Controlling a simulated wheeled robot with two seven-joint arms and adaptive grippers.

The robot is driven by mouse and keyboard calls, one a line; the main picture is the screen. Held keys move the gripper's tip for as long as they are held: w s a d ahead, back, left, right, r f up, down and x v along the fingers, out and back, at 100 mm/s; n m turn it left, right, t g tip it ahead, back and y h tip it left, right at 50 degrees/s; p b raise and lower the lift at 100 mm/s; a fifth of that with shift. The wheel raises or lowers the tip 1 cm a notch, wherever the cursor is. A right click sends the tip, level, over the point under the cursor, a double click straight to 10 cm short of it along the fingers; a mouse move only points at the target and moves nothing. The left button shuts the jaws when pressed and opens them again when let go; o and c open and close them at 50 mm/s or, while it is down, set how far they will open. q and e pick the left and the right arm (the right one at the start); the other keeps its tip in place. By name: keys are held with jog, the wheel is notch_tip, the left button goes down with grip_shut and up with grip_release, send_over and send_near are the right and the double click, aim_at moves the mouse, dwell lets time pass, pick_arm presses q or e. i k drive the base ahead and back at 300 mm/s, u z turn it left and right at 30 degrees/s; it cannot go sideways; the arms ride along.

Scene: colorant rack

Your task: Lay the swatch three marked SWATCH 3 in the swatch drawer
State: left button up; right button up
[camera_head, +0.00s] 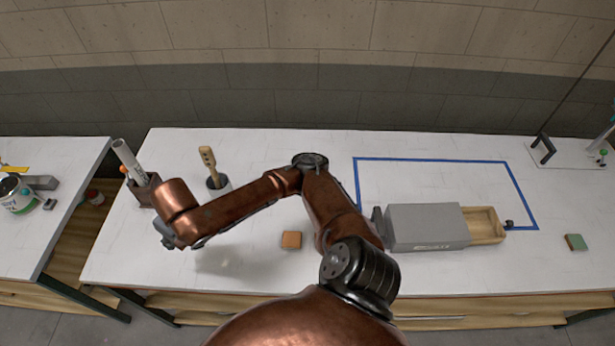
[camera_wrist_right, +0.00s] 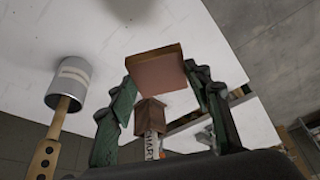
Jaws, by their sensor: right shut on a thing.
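My right gripper (camera_wrist_right: 157,80) is shut on a reddish-brown square swatch (camera_wrist_right: 155,69), held at the green fingertips in the right wrist view. No marking shows on it, so I cannot tell its number. In the head view my arm reaches left, and its gripper and the held swatch are hidden behind the wrist. The grey swatch drawer unit (camera_head: 427,228) stands right of my arm, with its wooden drawer (camera_head: 485,224) pulled out to the right. An orange-brown swatch (camera_head: 291,240) and a green swatch (camera_head: 576,242) lie on the table. My left gripper is not in view.
A can (camera_head: 218,185) with a wooden-handled tool and a brown holder (camera_head: 143,190) with a white tube stand near my right wrist. Blue tape (camera_head: 430,159) marks a mostly clear area behind the drawer unit. A side table (camera_head: 60,160) holds a paint can (camera_head: 18,195).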

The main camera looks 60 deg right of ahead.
aim_at(475, 228)
jog(key=u, duration=0.05)
jog(key=k, duration=1.55)
jog(key=z, duration=2)
jog(key=i, duration=1)
